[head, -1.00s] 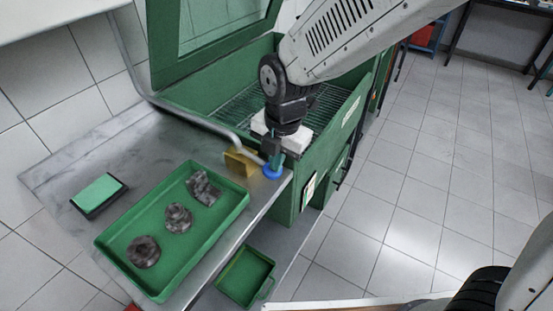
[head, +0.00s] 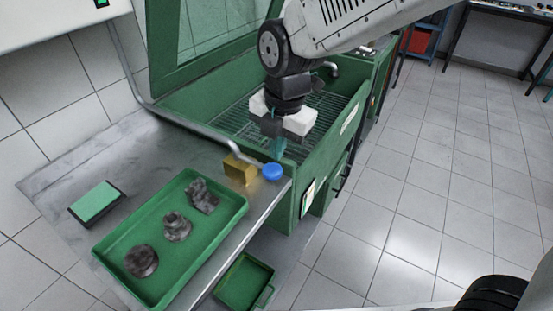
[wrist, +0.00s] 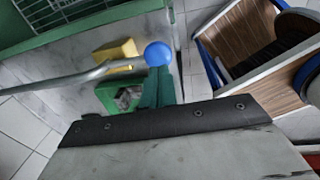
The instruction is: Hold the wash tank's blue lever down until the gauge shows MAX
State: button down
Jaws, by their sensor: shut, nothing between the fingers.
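The blue lever knob (head: 272,172) sits at the end of a bent grey lever bar (head: 215,133), beside a brass block at the front edge of the green wash tank (head: 330,150). My gripper (head: 277,150) is shut and empty, just above and behind the knob in the head view. In the wrist view the knob (wrist: 158,54) shows just past the teal fingertips (wrist: 157,88); I cannot tell whether they touch. A small pale panel (head: 307,197) is on the tank's front, but its reading is too small to make out.
A green tray (head: 165,290) with several dark engine parts lies on the metal bench, with a green-topped pad (head: 97,201) to its left. The brass block (head: 240,168) stands close to the knob. A smaller green bin (head: 243,283) is below.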

notch_tip(320, 180, up, 9)
jog(key=shift+s+d, duration=0.25)
jog(key=shift+d, duration=0.15)
jog(key=shift+r, duration=0.1)
jog(key=s+d+m, duration=0.5)
jog(key=d+m, duration=0.3)
jog(key=m, duration=0.1)
jog(key=s+d+f+m, duration=0.1)
jog(key=s+d+m, duration=0.5)
jog(key=d+m, duration=0.2)
jog(key=s+d+m+h, duration=0.1)
jog(key=s+d+m, duration=0.4)
jog(key=d+m, duration=0.3)
jog(key=m, duration=0.4)
jog(key=shift+s+d+f+t, duration=0.3)
jog(key=shift+f, duration=0.05)
